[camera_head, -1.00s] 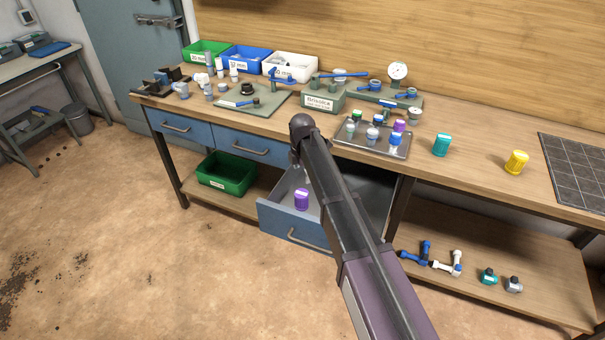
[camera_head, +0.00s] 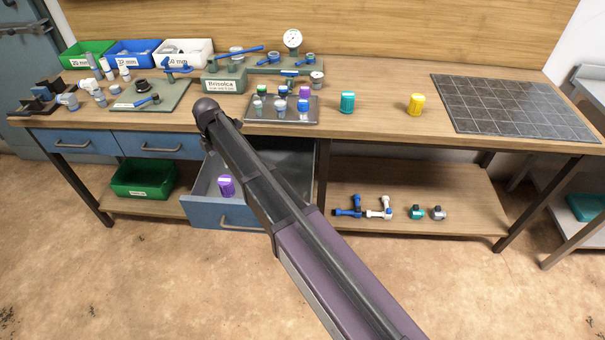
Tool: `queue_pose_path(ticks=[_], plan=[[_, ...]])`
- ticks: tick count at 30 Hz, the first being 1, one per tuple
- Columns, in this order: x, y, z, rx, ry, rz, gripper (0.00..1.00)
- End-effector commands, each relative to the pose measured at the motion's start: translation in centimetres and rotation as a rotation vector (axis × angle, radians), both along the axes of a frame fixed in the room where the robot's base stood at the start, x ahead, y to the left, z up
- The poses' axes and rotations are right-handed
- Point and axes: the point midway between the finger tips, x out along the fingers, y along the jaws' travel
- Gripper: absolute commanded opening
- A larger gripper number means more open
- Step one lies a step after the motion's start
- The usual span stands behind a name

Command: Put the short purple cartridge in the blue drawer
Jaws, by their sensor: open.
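The blue drawer (camera_head: 207,211) under the bench is pulled open. A purple cartridge (camera_head: 226,187) with a pale top stands upright inside it, near the front left, with nothing holding it. A smaller purple-topped piece (camera_head: 305,92) stands on the metal tray on the bench. My arm crosses the view from the lower right, and its dark joint is in front of the bench edge, left of the tray. The arm hides part of the drawer's right side and front. My gripper is not in view.
The metal tray (camera_head: 257,115) holds several small fittings. A teal cartridge (camera_head: 347,103) and a yellow one (camera_head: 415,104) stand on the bench, left of a dark grid mat (camera_head: 510,105). A green crate (camera_head: 143,182) sits on the lower shelf left of the drawer. Floor in front is clear.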

Motion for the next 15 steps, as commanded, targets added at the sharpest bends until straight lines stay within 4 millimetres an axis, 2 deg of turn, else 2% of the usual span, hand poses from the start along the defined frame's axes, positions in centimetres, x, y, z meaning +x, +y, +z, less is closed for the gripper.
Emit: queue_pose_path(ticks=[5,8,11,15], plan=[[-0.1,-0.9,0.0,0.000,0.000,-0.034,1.00],[-0.2,-2.7,0.0,0.000,0.000,-0.103,1.00],[-0.5,-5.4,0.0,0.000,0.000,-0.220,1.00],[-1.3,-10.8,0.0,0.000,0.000,-0.456,1.00]])
